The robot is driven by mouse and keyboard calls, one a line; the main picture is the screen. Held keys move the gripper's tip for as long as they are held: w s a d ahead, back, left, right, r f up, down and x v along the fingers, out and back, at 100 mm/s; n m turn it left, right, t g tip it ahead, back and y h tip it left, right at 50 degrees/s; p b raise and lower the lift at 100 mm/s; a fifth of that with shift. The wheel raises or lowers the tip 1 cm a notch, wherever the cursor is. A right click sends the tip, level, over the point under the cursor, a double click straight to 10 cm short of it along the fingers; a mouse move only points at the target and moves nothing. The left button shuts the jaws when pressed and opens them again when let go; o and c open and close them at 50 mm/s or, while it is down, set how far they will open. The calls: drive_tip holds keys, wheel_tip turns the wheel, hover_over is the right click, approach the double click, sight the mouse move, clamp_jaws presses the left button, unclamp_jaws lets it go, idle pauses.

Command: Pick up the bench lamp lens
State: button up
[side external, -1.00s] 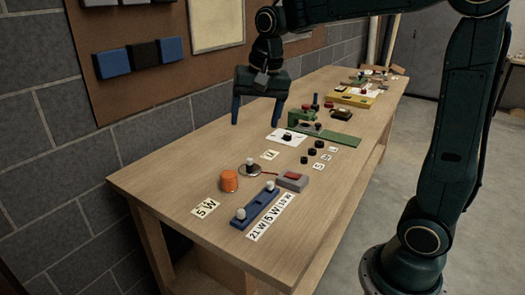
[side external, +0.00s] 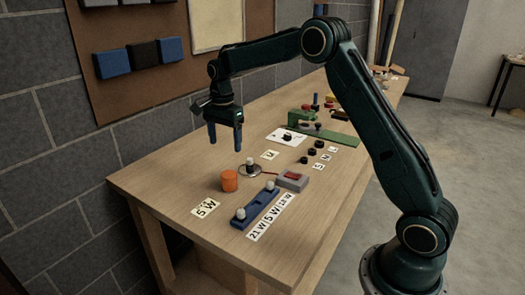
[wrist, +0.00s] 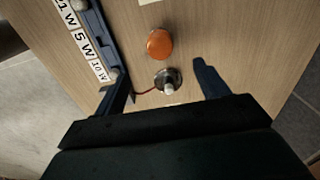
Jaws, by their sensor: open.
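The bench lamp lens is most likely the orange cylinder (side external: 229,181) standing on the wooden bench near its front end. It also shows as an orange disc in the wrist view (wrist: 160,43), beyond my fingertips. My gripper (side external: 226,138) is open and empty, above the bench and behind the orange lens. In the wrist view its two fingers (wrist: 163,80) are spread wide, with the lamp base (wrist: 168,78) and its white bulb visible between them. The lens is apart from both fingers.
A red wire leads to the lamp base. Black round parts (side external: 308,153) and a green fixture (side external: 325,134) stand farther back.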

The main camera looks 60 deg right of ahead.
sight(229, 174)
drive_tip(key=shift+w+f, duration=0.1)
drive_tip(key=shift+f, duration=0.1)
drive_tip(key=shift+f, duration=4.25)
drive_tip(key=shift+f, duration=0.1)
drive_tip(key=shift+d+f, duration=0.2)
drive_tip(key=shift+f, duration=2.3)
drive_tip(key=c, duration=1.1)
